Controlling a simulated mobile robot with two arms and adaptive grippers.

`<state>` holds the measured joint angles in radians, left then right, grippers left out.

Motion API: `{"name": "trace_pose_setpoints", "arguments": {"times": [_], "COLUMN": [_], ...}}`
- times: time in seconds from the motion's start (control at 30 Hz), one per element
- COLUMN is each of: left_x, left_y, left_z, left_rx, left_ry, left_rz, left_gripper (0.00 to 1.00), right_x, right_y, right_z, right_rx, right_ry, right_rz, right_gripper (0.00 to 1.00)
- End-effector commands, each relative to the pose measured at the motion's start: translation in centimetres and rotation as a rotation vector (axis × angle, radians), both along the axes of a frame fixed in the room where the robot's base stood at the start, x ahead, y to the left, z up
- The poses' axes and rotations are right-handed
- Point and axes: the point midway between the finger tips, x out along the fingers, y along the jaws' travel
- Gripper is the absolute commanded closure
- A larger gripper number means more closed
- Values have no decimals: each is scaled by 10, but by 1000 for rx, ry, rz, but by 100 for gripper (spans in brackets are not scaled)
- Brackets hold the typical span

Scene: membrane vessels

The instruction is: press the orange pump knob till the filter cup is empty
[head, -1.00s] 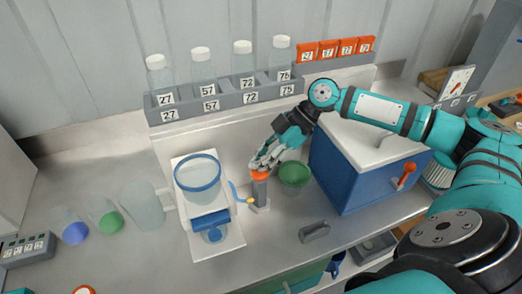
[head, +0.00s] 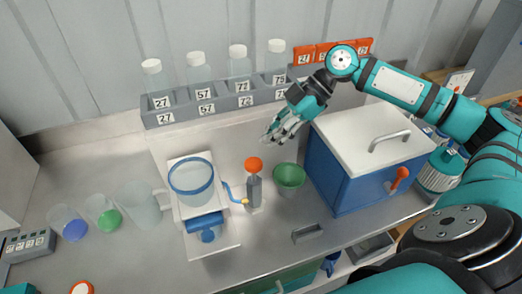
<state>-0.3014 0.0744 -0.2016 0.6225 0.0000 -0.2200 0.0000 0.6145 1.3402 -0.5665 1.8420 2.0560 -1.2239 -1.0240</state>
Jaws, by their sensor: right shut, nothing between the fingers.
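The orange pump knob (head: 254,164) tops a grey upright pump post (head: 254,192) on the bench. A blue tube runs from the pump to the filter stand (head: 224,244). The clear filter cup (head: 190,176) with a blue rim sits on the stand, above a blue part (head: 206,222). I cannot tell how much liquid the cup holds. My right gripper (head: 268,138) is shut and empty, above and to the right of the knob and apart from it. My left gripper is not in view.
A green cup (head: 289,177) stands close right of the pump. A blue cooler box (head: 350,170) with a white lid is further right. Numbered bottles stand in a grey rack (head: 215,105) behind. A clear jug (head: 138,208) stands left of the stand.

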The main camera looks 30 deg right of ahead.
Motion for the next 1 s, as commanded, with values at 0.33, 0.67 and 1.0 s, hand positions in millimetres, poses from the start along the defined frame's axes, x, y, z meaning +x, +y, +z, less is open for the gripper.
{"name": "trace_pose_setpoints", "arguments": {"times": [0.33,0.67,1.0], "left_x": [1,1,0], "left_y": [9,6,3], "left_z": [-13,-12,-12], "left_rx": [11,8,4], "left_ry": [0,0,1], "left_rz": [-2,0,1], "left_gripper": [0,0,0], "right_x": [-6,-7,-7], "right_y": [-27,-27,-27], "right_z": [27,29,29], "right_rx": [0,1,1], "right_ry": [-1,-1,0], "right_rz": [1,1,0], "right_gripper": [100,100,100]}}
